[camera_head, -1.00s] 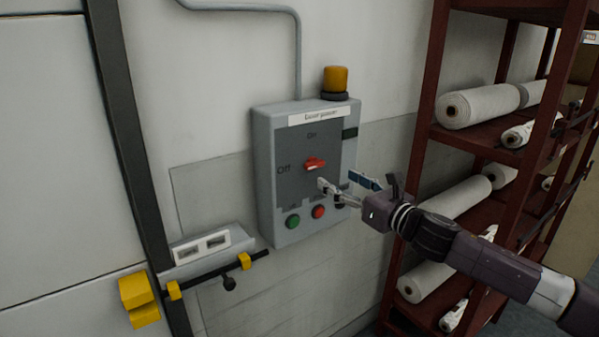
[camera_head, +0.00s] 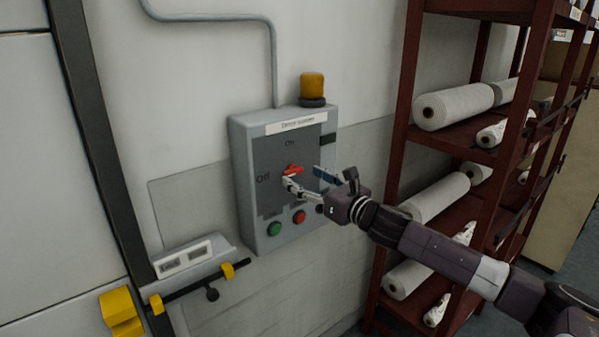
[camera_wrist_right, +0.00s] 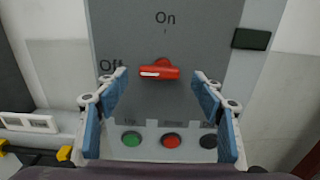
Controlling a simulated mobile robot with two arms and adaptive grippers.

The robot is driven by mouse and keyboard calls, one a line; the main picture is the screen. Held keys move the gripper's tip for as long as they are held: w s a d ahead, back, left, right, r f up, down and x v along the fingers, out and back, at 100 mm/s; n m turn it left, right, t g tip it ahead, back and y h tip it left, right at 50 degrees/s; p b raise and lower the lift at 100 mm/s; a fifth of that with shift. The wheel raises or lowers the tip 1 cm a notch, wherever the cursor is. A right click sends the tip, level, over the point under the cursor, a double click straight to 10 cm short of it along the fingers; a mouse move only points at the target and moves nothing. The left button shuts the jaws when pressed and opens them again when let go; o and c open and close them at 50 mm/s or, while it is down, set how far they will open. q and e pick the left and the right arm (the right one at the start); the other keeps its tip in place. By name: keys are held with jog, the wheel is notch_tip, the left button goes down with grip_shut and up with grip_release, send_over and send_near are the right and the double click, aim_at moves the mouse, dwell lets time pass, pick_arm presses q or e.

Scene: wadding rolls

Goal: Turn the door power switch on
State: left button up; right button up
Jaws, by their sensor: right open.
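The door power box (camera_head: 240,165) is a grey panel on the wall with "On" marked at the top and "Off" at the left. Its red switch handle (camera_head: 292,169) lies roughly level, pointing toward "Off". The handle also shows in the right wrist view (camera_wrist_right: 160,72), centred ahead of the fingertips. My right gripper (camera_head: 308,178) is open in front of the panel, its blue-padded fingers on either side of the handle's line. In the right wrist view the gripper (camera_wrist_right: 160,82) holds nothing between its fingers. Contact with the handle cannot be told. My left gripper is not in view.
A green button (camera_head: 275,229) and a red button (camera_head: 299,217) sit below the switch. A yellow lamp (camera_head: 312,86) tops the box. A dark red shelf rack (camera_head: 402,110) with white rolls (camera_head: 455,106) stands at the right, near my right arm.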

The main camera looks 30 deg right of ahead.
aim_at(292, 171)
jog(key=shift+w+a+p, duration=0.15)
jog(key=shift+w+p, duration=0.35)
jog(key=shift+w, duration=0.8)
jog(key=c, duration=1.2)
